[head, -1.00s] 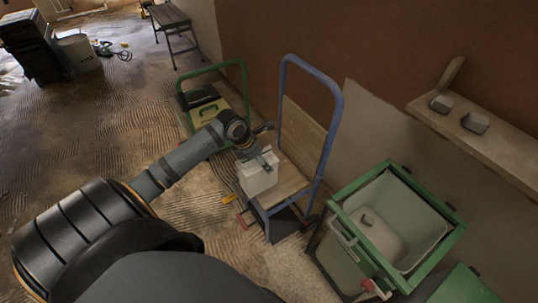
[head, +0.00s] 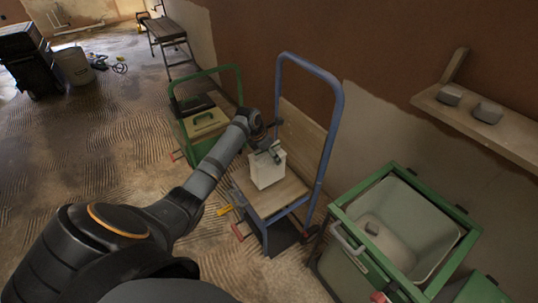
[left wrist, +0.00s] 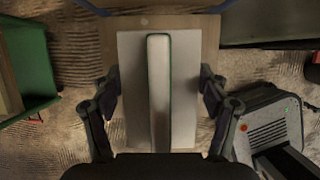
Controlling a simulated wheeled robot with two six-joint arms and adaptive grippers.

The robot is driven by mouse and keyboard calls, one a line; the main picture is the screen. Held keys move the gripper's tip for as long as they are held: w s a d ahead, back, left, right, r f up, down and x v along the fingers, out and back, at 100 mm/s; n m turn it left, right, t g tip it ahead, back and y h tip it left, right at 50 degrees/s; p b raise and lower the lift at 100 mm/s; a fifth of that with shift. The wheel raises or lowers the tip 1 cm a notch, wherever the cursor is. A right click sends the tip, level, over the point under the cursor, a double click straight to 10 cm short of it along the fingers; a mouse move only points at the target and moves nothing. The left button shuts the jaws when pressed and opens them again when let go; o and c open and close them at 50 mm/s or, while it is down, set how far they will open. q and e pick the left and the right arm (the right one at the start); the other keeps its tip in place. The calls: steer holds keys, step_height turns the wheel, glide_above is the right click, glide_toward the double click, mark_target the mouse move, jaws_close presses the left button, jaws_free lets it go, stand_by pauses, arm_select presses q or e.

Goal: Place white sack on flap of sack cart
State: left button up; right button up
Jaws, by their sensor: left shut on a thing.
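The white sack (head: 266,171) is upright over the wooden flap (head: 285,192) of the blue-framed sack cart (head: 336,110). My left gripper (head: 270,152) is shut on the sack's upper part. In the left wrist view the white sack (left wrist: 183,100) lies between the two fingers (left wrist: 158,98), with the wooden flap (left wrist: 210,35) beyond it. The sack's base is close to the flap; I cannot tell whether it touches. My right gripper is not in view.
A green cart (head: 236,85) with a box stands left of the sack cart. An open green-rimmed bin (head: 455,245) stands at the right. A wooden shelf (head: 510,135) with two grey blocks juts from the wall. Bare floor (head: 90,150) is free at left.

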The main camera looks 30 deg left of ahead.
arm_select(q)
steer(key=shift+s+a+b+x, duration=0.15)
steer(key=shift+b+x, duration=0.15)
steer(key=shift+x, duration=0.55)
steer(key=shift+s+a+b+x, duration=0.1)
steer(key=shift+b+x, duration=0.2)
steer(key=shift+x, duration=0.6)
steer(key=shift+f, duration=0.1)
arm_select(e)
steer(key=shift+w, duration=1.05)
arm_select(q)
steer(key=o, duration=1.8)
steer(key=shift+s+f, duration=0.1)
steer(key=shift+s, duration=0.05)
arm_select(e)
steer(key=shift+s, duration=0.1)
